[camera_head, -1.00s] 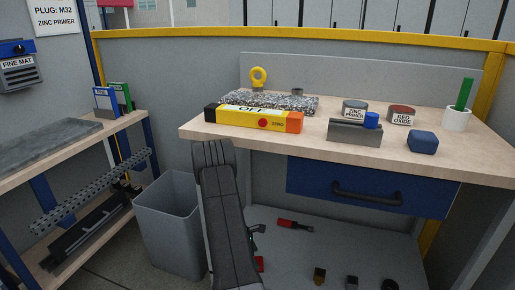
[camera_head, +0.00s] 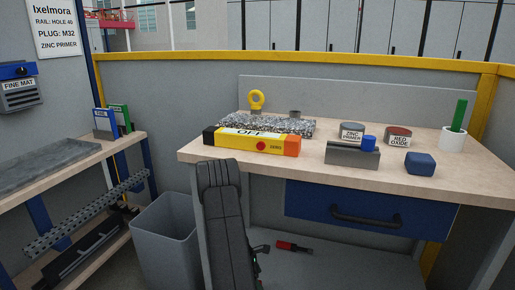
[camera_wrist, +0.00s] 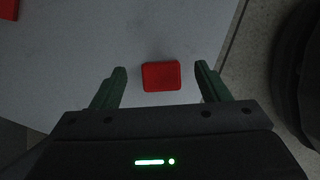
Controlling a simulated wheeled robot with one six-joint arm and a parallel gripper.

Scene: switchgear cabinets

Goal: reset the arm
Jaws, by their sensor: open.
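My arm (camera_head: 225,220) rises in front of the workbench in the head view, its upper link upright below the bench's front edge. My gripper (camera_wrist: 160,82) shows in the wrist view with its two green fingers spread apart. A small red block (camera_wrist: 161,76) lies on a grey surface between the fingertips in the picture. I see no contact between it and the fingers. The gripper itself is mostly hidden behind my arm in the head view.
A blue drawer (camera_head: 370,210) is shut below. A grey bin (camera_head: 165,240) stands left of my arm. A red-handled tool (camera_head: 290,246) lies on the lower shelf.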

